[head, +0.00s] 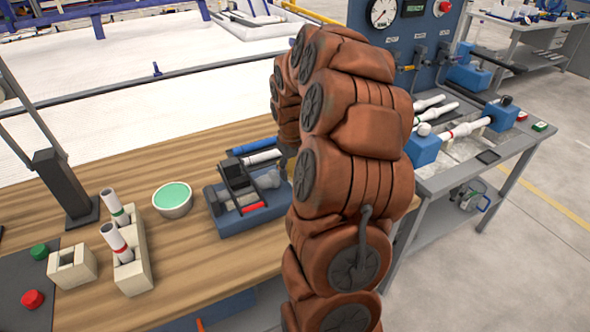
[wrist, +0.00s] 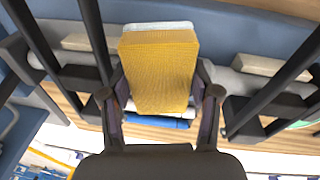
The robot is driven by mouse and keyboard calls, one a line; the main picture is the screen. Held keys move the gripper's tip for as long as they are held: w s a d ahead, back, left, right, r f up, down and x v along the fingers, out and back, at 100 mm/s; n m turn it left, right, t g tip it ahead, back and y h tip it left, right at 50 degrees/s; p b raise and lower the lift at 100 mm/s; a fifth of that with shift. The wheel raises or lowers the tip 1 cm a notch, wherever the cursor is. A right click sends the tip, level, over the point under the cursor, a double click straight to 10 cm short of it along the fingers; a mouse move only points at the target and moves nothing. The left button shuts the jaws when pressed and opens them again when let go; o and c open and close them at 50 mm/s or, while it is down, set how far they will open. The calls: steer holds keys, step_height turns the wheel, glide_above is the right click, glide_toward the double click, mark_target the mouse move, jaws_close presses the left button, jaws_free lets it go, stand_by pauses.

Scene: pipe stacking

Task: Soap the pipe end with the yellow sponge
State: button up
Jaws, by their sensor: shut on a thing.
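My gripper (wrist: 160,82) is shut on the yellow sponge (wrist: 158,68), with one finger on each side of it in the wrist view. In the head view my brown arm hides the gripper and nearly all of the sponge. A blue fixture with a black clamp (head: 236,172) stands on the wooden bench, left of my arm. A white pipe (head: 262,157) lies at its back, and its right end is close to my arm. Whether the sponge touches a pipe end cannot be told. A bowl of green liquid (head: 173,196) stands left of the fixture.
Two upright white pipes (head: 117,238) stand in a cream rack (head: 134,270) at the left. An empty cream block (head: 72,268) and red and green buttons (head: 32,299) are beside it. At right, a grey test bench (head: 470,160) carries more pipes and a gauge panel.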

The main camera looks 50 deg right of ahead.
steer(key=shift+w, duration=0.15)
steer(key=shift+f, duration=0.1)
steer(key=shift+s+a+b, duration=0.2)
steer(key=shift+s+b, duration=0.35)
steer(key=shift+s, duration=0.25)
steer(key=shift+w, duration=0.15)
steer(key=shift+w+d, duration=0.25)
steer(key=shift+w, duration=0.4)
steer(key=shift+s, duration=0.2)
steer(key=shift+s+a+b, duration=0.25)
steer(key=shift+s+b, duration=0.3)
steer(key=shift+s, duration=0.05)
steer(key=shift+w, duration=0.15)
